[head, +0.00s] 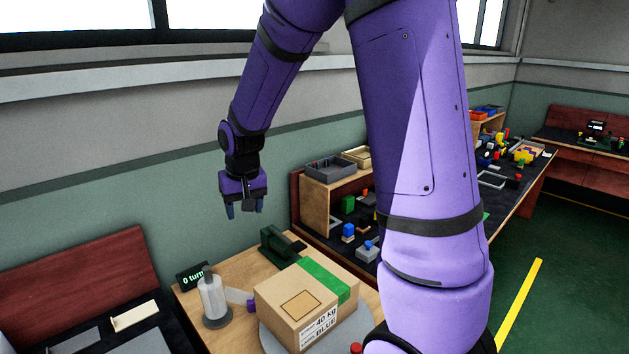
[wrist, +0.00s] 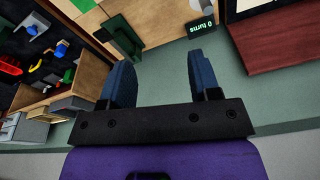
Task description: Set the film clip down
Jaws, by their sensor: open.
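My gripper (head: 244,208) hangs fingers-down in the air above the back of the wooden bench. In the wrist view, its two blue fingers (wrist: 158,62) are apart with nothing between them. A small light-purple piece (head: 238,297) sits between the film roll post (head: 212,300) and the cardboard box; I cannot tell whether it is the film clip. A dark green stand (head: 283,243) is behind the box, below and right of my gripper; it also shows in the wrist view (wrist: 122,38). No film clip is clearly seen in my gripper.
The cardboard box (head: 307,306) with a green band rests on a grey round plate (head: 270,340). A display (head: 192,276) reads "0 turns". Shelving with bins (head: 329,168) stands behind at right. A red-backed bench (head: 85,275) is at left. The air around my gripper is clear.

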